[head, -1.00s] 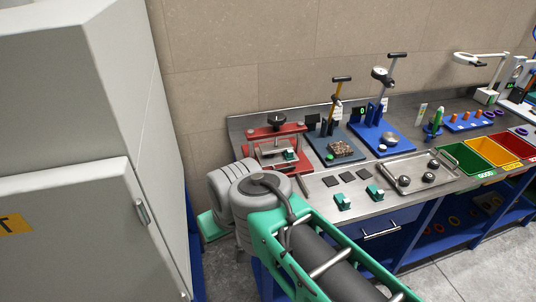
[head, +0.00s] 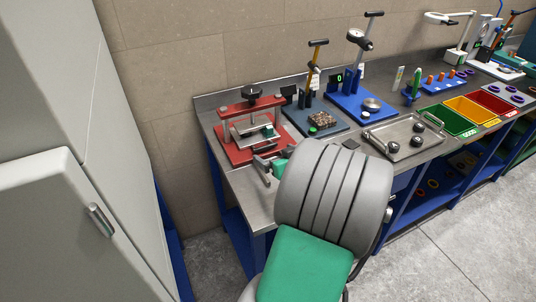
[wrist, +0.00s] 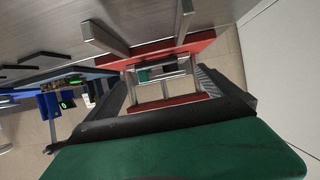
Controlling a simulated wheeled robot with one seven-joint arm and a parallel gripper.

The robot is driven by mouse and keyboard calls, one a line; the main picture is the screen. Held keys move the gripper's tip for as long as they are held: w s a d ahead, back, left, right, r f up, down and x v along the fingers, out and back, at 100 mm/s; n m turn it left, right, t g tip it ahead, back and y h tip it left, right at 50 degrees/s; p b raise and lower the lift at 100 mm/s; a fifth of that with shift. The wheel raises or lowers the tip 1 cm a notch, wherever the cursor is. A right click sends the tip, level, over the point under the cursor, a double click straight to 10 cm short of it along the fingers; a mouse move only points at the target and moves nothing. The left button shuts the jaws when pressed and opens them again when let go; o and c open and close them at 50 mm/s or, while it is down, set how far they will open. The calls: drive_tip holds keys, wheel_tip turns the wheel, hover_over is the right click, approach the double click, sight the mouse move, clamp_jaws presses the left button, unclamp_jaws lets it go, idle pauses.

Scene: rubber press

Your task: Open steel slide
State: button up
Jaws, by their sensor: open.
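The press (head: 240,154) has a red base, a red crossbar and two steel posts, and stands at the left end of the bench. Its steel slide (head: 251,132) sits low between the posts and has a green part on it. My gripper (head: 264,163) is open just in front of the press, with its fingers toward the slide side. I see no grip on anything. The wrist view is upside down and shows the press (wrist: 167,103) straight ahead, with the slide framed by its posts. Whether the fingertips touch the slide cannot be told. My forearm hides the bench front.
A dark-blue fixture (head: 318,123) and a blue gauge stand (head: 362,105) are right of the press. A steel tray (head: 404,138) with dark knobs and coloured bins (head: 470,110) lie further right. A tall grey cabinet (head: 50,215) stands on the left.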

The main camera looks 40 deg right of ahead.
sight(266, 146)
drive_tip(key=shift+w+d+f, duration=0.1)
drive_tip(key=shift+d, duration=0.3)
drive_tip(key=p+x, duration=0.1)
drive_tip(key=x, duration=0.6)
drive_tip(key=shift+w, duration=0.1)
drive_tip(key=shift+c, duration=0.4)
